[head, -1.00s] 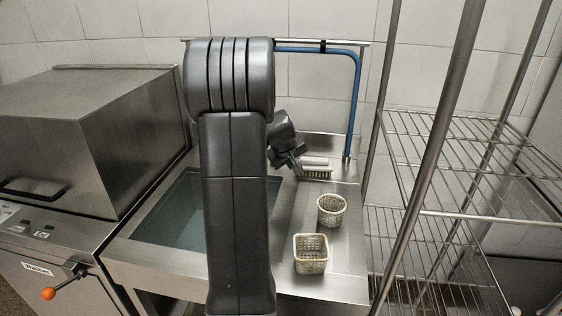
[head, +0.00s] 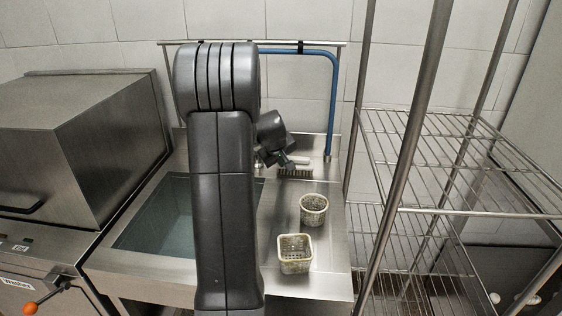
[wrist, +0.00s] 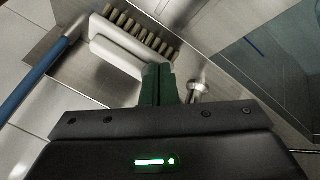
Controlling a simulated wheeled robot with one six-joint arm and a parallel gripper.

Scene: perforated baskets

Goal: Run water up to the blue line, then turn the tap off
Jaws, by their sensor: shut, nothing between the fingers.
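The sink basin (head: 150,232) lies left of my arm in the head view; its inside looks blue-grey, and I cannot tell the water level. A short blue line (wrist: 256,47) shows on the basin wall in the wrist view. A small round metal fitting (wrist: 198,90) stands on the counter just right of my fingertips; I cannot tell whether it is the tap's knob. My gripper (wrist: 159,70) is shut and empty, beside this fitting and over the edge of a white brush. In the head view my gripper (head: 287,164) is behind the sink's right side. My arm hides part of the basin; no spout or stream is visible.
The white brush (wrist: 120,48) lies on the back counter. A blue pipe (head: 333,100) runs along the wall. Two perforated baskets, one round (head: 313,210) and one square (head: 294,254), stand on the right drainboard. A wire rack (head: 420,150) is at right, a steel machine (head: 75,140) at left.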

